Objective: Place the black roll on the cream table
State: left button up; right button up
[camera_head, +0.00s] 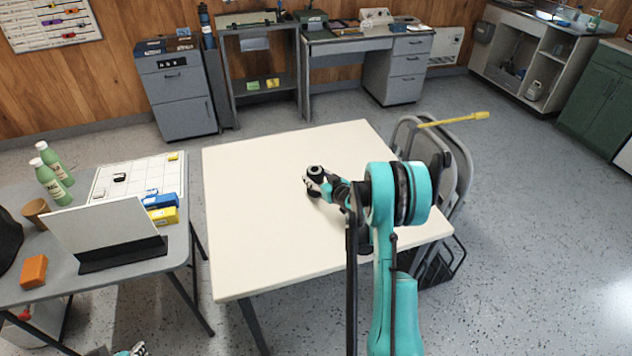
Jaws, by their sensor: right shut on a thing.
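The cream table (260,220) stands in the middle of the view, its top bare apart from what my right arm holds over it. My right gripper (318,184) is over the middle of the table top, shut on the black roll (313,171). The roll looks roughly upright, and the fingers hide part of it. I cannot tell whether its bottom touches the table top. A small part of my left gripper (136,350) shows at the bottom edge, low at the left; its jaws cannot be made out.
A grey table (110,285) at left holds green bottles (50,180), a white panel (105,235), an orange block (34,270) and small boxes. Folded chairs (460,165) stand against the cream table's right side. A grey desk (385,70) and cabinets line the back. Floor at right is clear.

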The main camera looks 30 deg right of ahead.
jog(key=shift+f, duration=0.1)
jog(key=o, duration=1.3)
jog(key=shift+c, duration=0.2)
